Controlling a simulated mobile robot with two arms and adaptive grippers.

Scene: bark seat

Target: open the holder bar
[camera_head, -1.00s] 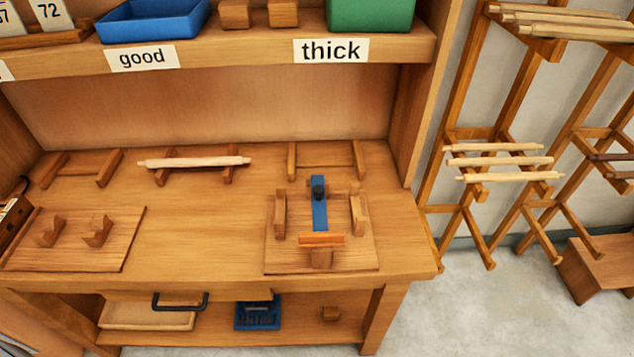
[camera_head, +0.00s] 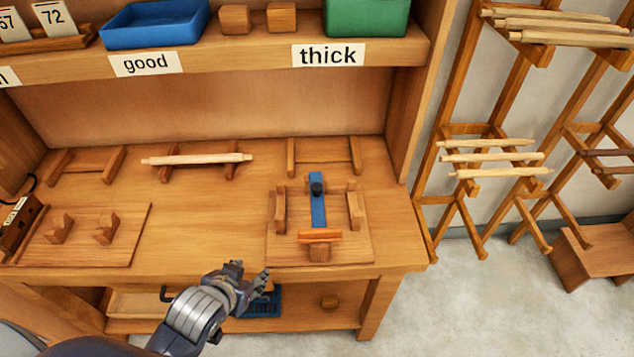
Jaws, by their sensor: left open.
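The holder bar (camera_head: 318,205) is a blue bar with a black knob (camera_head: 317,189) near its far end. It lies over the middle of a wooden fixture board (camera_head: 350,251) at the bench's right side, between two upright wooden blocks. Its near end meets an orange crosspiece (camera_head: 320,236) in front of a small wooden block. My left gripper (camera_head: 262,278) is open and empty, in front of the bench's front edge. It is to the left of and nearer than the bar, not touching it. My right gripper is not in view.
A pale rod (camera_head: 197,159) rests on a wooden cradle at the back of the bench. Another board (camera_head: 82,245) with two wooden blocks lies at the left. A shelf with blue (camera_head: 155,24) and green (camera_head: 367,17) bins hangs above. The bench middle is clear.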

